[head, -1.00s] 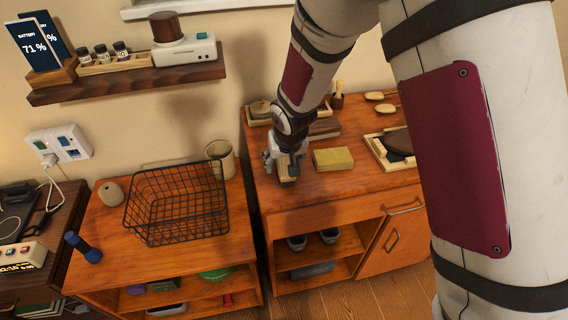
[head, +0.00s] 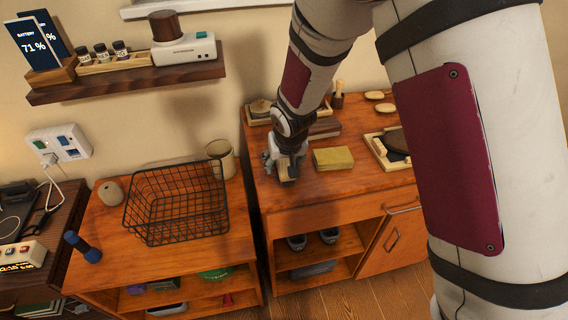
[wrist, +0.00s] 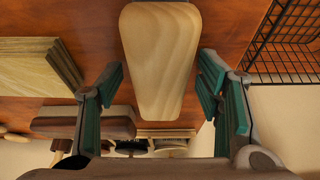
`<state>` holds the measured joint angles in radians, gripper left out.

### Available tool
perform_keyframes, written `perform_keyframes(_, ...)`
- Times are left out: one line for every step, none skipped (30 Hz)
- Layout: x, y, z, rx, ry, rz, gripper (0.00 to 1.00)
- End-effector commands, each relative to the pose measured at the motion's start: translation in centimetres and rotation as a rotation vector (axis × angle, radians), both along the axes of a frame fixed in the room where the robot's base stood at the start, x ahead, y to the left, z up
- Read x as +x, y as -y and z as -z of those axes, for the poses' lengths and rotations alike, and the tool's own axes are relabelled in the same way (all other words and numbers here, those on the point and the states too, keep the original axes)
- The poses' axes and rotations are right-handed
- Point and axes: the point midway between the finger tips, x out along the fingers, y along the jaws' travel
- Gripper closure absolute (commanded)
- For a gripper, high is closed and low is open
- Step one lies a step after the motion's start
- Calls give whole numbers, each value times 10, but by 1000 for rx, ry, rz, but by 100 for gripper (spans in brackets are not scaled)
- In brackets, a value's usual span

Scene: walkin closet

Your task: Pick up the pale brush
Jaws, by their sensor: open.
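The pale brush (wrist: 160,60) shows large in the wrist view, its smooth light wood back facing the camera and its narrower end toward my gripper. My gripper (wrist: 162,88) is open, with one green-padded finger on each side of the brush and gaps visible between. In the head view my gripper (head: 286,170) is low over the right cabinet top, left of a yellow block. Only a small tan part of the brush (head: 289,180) shows there, the rest hidden by my gripper. I cannot tell whether its bristles face down.
The yellow block (head: 333,158) lies close to the right of my gripper. A black wire basket (head: 178,205) stands on the left cabinet. The front of the right cabinet top is clear.

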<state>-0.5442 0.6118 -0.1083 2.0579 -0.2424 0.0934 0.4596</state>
Motion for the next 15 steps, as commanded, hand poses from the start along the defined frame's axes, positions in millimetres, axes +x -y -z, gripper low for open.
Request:
perform_keyframes(0,0,0,0,0,0,40)
perform_keyframes(0,0,0,0,0,0,40)
perform_keyframes(0,0,0,0,0,0,42)
perform_keyframes(0,0,0,0,0,0,49)
perform_keyframes(0,0,0,0,0,0,56)
perform_keyframes(0,0,0,0,0,0,65)
perform_keyframes(0,0,0,0,0,0,72)
perform_keyframes(0,0,0,0,0,0,79)
perform_keyframes(0,0,0,0,-1,0,88)
perform_keyframes(0,0,0,-1,-1,0,92)
perform_keyframes(0,0,0,-1,-1,0,92)
perform_keyframes(0,0,0,-1,-1,0,92)
perform_keyframes(0,1,0,-1,-1,0,92)
perform_keyframes(0,1,0,-1,-1,0,92)
perform_keyframes(0,1,0,-1,-1,0,92)
